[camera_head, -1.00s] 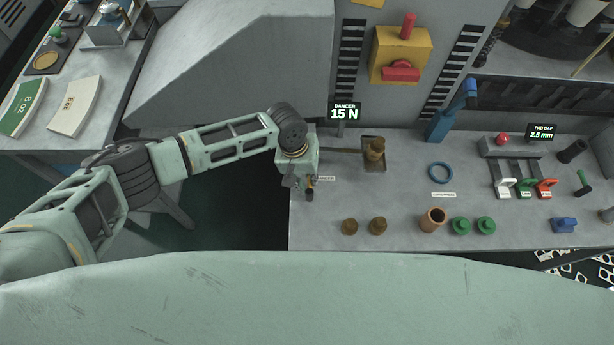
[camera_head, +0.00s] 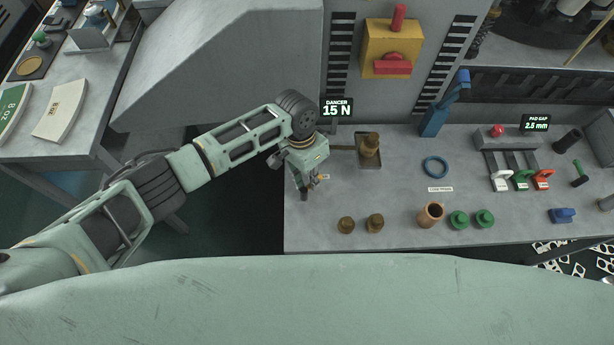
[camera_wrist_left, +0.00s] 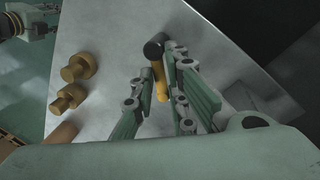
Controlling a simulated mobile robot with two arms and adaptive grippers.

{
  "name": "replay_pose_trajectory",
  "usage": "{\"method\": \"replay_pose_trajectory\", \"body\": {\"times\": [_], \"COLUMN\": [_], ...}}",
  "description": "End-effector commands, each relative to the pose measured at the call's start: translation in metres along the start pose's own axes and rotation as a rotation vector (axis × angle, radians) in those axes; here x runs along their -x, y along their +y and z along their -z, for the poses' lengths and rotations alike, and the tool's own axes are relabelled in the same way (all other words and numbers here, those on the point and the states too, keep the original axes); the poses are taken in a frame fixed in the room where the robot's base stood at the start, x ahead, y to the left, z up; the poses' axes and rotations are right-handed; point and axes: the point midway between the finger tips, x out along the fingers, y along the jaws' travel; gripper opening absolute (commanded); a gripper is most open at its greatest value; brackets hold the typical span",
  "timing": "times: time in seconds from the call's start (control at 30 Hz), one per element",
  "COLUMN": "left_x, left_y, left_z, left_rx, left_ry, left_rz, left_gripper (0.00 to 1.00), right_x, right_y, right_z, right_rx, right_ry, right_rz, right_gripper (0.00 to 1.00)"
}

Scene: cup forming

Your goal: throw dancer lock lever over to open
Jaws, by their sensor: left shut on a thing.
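The lever (camera_wrist_left: 161,88) has an orange-yellow shaft and a black end, seen in the left wrist view between the finger linkages. My left gripper (camera_head: 311,186) is shut on it at the left end of the bench, and the fingers (camera_wrist_left: 158,78) flank the shaft. In the head view the lever's black end (camera_head: 303,194) shows just below the gripper. Its base is hidden by the gripper. The dancer display (camera_head: 337,107) reads 15 N, behind the gripper.
Two brass pieces (camera_head: 347,225) and a copper cup (camera_head: 431,214) stand near the front edge. A sloped grey housing (camera_head: 220,60) rises behind my arm.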

Motion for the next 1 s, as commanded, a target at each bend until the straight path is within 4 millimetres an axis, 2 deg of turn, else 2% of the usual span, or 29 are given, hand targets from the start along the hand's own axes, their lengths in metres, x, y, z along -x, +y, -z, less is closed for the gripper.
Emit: {"method": "replay_pose_trajectory", "body": {"times": [0.03, 0.5, 0.73, 1.0], "left_x": [0.001, -0.001, -0.002, -0.003], "left_y": [0.009, 0.022, 0.026, 0.028], "left_z": [0.006, 0.003, 0.0, -0.002], "left_rx": [-0.05, -0.467, -0.612, -0.7], "left_ry": [0.004, -0.081, -0.111, -0.131], "left_rz": [-0.013, -0.012, -0.011, -0.011], "left_gripper": [0.0, 0.0, 0.0, 0.0], "right_x": [-0.002, -0.007, -0.008, -0.008], "right_y": [0.0, 0.0, 0.0, 0.001], "right_z": [0.0, -0.001, -0.001, -0.001], "right_rx": [0.0, 0.001, 0.001, 0.001], "right_ry": [0.0, 0.0, 0.0, 0.0], "right_rz": [0.0, 0.0, 0.0, -0.001], "right_gripper": [0.4, 0.4, 0.4, 0.4]}}
